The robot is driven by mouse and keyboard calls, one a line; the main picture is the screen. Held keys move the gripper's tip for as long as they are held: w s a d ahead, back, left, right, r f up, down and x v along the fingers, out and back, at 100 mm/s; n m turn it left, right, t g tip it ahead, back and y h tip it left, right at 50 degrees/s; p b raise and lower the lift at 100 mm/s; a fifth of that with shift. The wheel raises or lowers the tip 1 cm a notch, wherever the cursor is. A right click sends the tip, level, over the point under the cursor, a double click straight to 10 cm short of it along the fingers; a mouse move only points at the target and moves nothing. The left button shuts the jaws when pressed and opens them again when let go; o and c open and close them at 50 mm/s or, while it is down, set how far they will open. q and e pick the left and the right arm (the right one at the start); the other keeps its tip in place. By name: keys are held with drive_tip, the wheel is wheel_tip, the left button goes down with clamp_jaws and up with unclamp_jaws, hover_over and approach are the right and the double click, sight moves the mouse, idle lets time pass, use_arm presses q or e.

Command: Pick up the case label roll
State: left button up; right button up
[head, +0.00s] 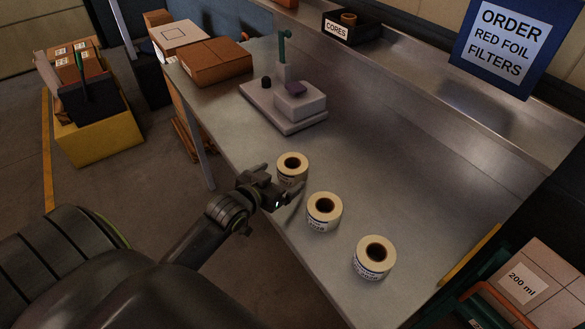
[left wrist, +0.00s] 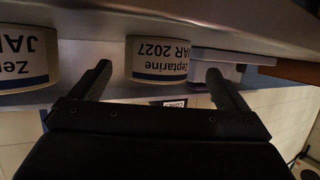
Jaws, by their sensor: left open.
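Three cream label rolls with dark cores stand upright in a row on the steel bench: a far roll (head: 292,160), a middle roll (head: 324,205) and a near roll (head: 374,250). I cannot tell from their small print which is the case label roll. My left gripper (head: 281,182) is open beside the far roll. In the left wrist view, upside down, a roll reading "Zeptarine" and "AR 2027" (left wrist: 158,55) shows between the open fingers (left wrist: 158,75), apparently not gripped. Another roll (left wrist: 25,50), partly cut off, shows "JA". My right gripper is out of view.
A grey device with a green lever (head: 290,105) stands farther back on the bench (head: 400,170). Brown boxes (head: 215,60) sit at its far end. A "CORES" bin (head: 345,27) and order sign (head: 505,40) are on the back shelf. Bench space behind the rolls is clear.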

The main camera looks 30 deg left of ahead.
sight(284, 173)
use_arm(q)
drive_tip(key=w, duration=0.3)
drive_tip(key=shift+w+d+f+p, duration=0.2)
drive_tip(key=shift+w+p, duration=0.15)
drive_tip(key=shift+w+f, duration=0.25)
drive_tip(key=shift+w, duration=0.25)
drive_tip(key=shift+c, duration=0.2)
drive_tip(key=c, duration=1.1)
